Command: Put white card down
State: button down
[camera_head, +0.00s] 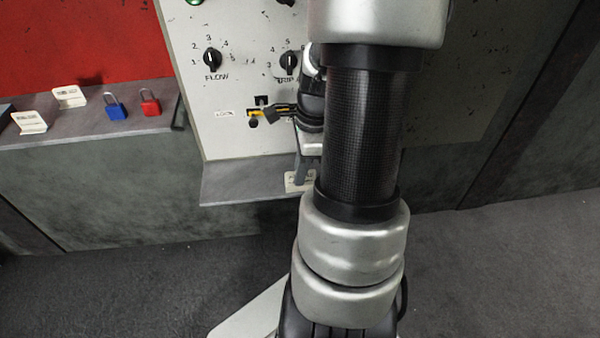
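A white card (296,184) with small dark print shows at the tip of my gripper (301,172), over the small grey ledge below the control panel. A dark finger overlaps the card, and the gripper appears shut on it. My own arm hides the card's right side and part of the gripper. I cannot tell whether the card touches the ledge (240,187). Two more white cards, one nearer (29,122) and one farther back (69,97), rest on the grey shelf at the left.
A blue padlock (116,106) and a red padlock (150,103) stand on the left shelf (90,132). The panel (222,110) has knobs and a yellow-and-black handle (268,114) close to my wrist. The ledge's left part is clear.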

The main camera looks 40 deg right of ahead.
jog(key=shift+f, duration=0.1)
jog(key=c, duration=2)
grip_release()
jog(key=r+p, duration=0.1)
jog(key=r, duration=0.3)
jog(key=d+r+p, duration=0.1)
jog(key=r, duration=0.3)
jog(key=s+r, duration=0.1)
jog(key=r, duration=0.3)
jog(key=shift+d+r+p, duration=0.1)
jog(key=shift+d+p, duration=0.2)
jog(key=shift+p, duration=0.1)
